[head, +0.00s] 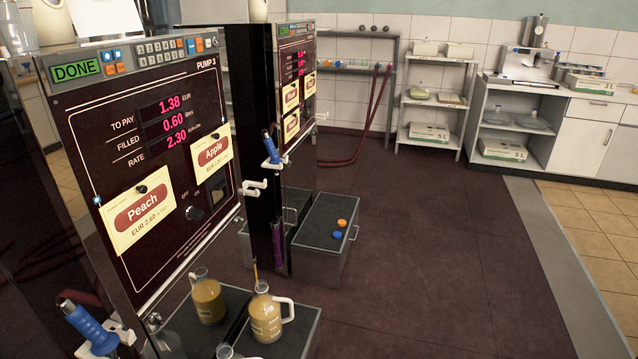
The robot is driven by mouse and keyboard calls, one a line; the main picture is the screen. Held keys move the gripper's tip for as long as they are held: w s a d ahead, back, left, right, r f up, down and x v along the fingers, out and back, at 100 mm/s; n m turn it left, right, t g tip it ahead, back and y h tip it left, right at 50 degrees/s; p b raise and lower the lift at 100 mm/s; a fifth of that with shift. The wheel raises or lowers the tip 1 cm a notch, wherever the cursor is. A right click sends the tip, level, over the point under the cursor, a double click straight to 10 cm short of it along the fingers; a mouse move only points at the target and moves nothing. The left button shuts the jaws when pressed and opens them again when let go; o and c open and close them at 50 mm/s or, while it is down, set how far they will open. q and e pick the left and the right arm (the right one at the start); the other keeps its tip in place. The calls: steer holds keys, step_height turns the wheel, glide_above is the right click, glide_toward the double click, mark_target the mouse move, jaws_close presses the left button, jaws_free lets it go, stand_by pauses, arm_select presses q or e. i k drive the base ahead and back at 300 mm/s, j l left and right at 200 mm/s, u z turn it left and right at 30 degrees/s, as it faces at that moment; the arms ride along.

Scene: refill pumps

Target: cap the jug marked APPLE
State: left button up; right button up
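Two glass jugs with amber-brown liquid stand at the foot of the near pump: one at the back left (208,300) and one with a white handle (266,318) in front. The front jug bears pale lettering too small to read, so I cannot tell which jug is marked APPLE. A thin brownish strip rises at the front jug's neck. Two clear glass vessels (165,342) (225,352) are cut off low in the view. An orange cap (341,223) and a blue cap (337,235) lie on a grey box (318,212). Neither gripper is in view.
The near pump (130,130) reads DONE, with Peach and Apple cards. A blue-handled nozzle (88,328) sits at its lower left; another (270,148) hangs beside the far pump (296,85). Shelves (430,100) and a counter (560,120) line the back. Dark floor at right is clear.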

mark_target(267, 322)
steer(key=i+l+u, duration=0.15)
steer(key=i+l, duration=0.3)
steer(key=i, duration=0.3)
steer(key=i+l+u, duration=0.2)
steer(key=i+l, duration=0.35)
steer(key=i, duration=0.15)
steer(key=i+l+u, duration=0.15)
steer(key=i+l, duration=0.45)
steer(key=i+l+u, duration=0.2)
steer(key=i+l, duration=0.5)
steer(key=i+l+u, duration=0.15)
steer(key=i+l, duration=0.4)
steer(key=l, duration=0.3)
